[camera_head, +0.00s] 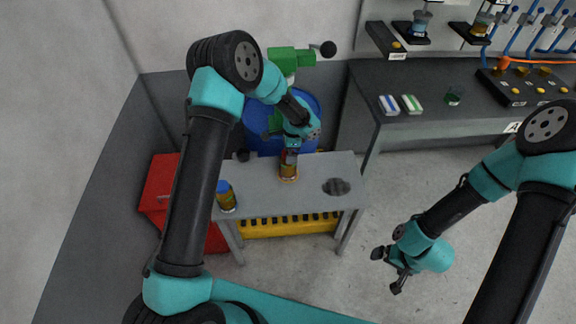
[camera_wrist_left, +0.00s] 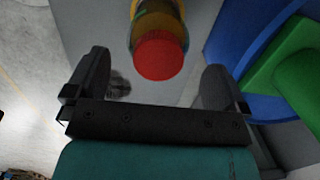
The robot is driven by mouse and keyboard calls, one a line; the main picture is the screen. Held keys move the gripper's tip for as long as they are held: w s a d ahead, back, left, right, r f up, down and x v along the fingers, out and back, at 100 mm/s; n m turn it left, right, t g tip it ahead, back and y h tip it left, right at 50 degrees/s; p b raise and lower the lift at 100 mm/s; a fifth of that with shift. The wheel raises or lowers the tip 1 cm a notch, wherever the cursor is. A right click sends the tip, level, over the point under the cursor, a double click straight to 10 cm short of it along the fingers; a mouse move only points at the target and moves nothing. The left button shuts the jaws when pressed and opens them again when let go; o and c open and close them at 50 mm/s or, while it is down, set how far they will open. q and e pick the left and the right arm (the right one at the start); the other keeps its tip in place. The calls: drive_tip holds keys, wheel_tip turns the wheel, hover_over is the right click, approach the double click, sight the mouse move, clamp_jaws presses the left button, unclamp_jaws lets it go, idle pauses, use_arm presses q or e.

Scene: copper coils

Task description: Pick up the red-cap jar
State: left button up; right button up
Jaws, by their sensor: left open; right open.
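The red-cap jar (camera_head: 288,172) stands on the small grey table, with amber contents. Its red cap (camera_wrist_left: 160,55) faces the camera in the left wrist view and appears between the two fingers. My left gripper (camera_head: 291,148) is open above the jar and partly hides its top in the head view. I cannot tell whether the fingers reach down around the cap. My right gripper (camera_head: 388,270) is open and empty over the floor, right of the table.
A blue-cap jar (camera_head: 226,197) stands at the left of the grey table (camera_head: 262,199). A dark round patch (camera_head: 336,187) is at its right. A blue barrel (camera_head: 306,104) stands behind, a red box (camera_head: 158,185) to the left, and a workbench (camera_head: 440,124) at the back right.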

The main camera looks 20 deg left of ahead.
use_arm(q)
drive_tip(key=shift+f, duration=0.15)
drive_tip(key=f, duration=0.5)
drive_tip(key=shift+s+a, duration=0.2)
drive_tip(key=shift+a, duration=0.1)
idle(0.4)
drive_tip(key=c, duration=1.1)
